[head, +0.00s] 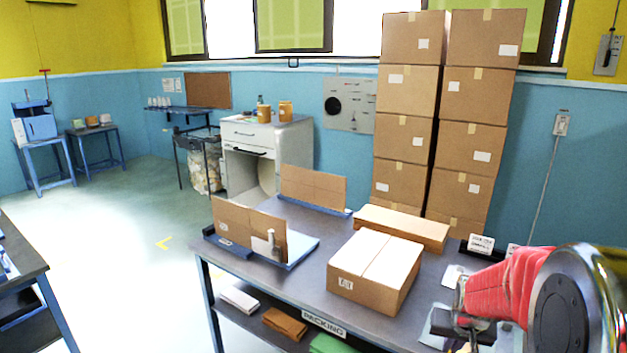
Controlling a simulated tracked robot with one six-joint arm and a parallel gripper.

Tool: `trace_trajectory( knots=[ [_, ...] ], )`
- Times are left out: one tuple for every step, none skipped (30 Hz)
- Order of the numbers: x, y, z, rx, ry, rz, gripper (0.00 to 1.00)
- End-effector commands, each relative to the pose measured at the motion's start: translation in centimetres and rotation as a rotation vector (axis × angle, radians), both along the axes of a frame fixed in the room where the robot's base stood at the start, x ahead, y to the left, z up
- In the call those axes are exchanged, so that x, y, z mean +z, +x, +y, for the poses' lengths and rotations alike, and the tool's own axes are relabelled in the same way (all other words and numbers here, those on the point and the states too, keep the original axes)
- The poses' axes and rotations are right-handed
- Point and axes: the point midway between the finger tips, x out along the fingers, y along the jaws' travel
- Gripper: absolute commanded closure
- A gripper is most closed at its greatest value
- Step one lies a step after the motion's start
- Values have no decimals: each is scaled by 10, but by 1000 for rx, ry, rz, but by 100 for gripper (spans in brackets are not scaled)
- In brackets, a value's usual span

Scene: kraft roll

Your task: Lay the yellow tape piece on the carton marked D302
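A closed brown carton (372,268) stands on the packing table, with a small white label on its front; I cannot read D302 on it. A flatter brown carton (402,227) lies behind it. I cannot make out a yellow tape piece on the table. My gripper (463,330) is at the lower right, at the end of my red-sleeved arm, over the table's right part and to the right of the carton. Its fingers are small and partly hidden, so I cannot tell whether they are open or hold anything.
Upright cardboard pieces (250,229) stand in blue holders at the table's left (313,187). Small white signs (481,243) stand at the right. Tall stacked cartons (405,135) rise behind the table.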

Motion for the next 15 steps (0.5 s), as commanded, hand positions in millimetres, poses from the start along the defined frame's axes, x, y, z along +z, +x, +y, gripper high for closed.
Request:
trace_trajectory(
  knots=[
    [0, 8, 15, 23, 0, 0, 100],
    [0, 12, 22, 33, 0, 0, 100],
    [0, 17, 33, 53, 1, 1, 100],
    [0, 20, 42, 69, 1, 1, 100],
    [-1, 23, 51, 88, 1, 1, 100],
    [-1, 28, 63, 114, 1, 0, 100],
    [-1, 30, 72, 134, 1, 0, 100],
    [-1, 33, 81, 156, 0, 0, 100],
    [-2, 35, 93, 182, 0, 0, 100],
    [-2, 37, 103, 200, 0, 0, 100],
    [-3, 38, 112, 219, 1, 1, 100],
    [-4, 39, 124, 242, 1, 1, 100],
    [-4, 40, 133, 258, 1, 1, 100],
    [-5, 41, 141, 273, 1, 1, 100],
    [-5, 42, 151, 292, 0, 1, 100]
  ],
)
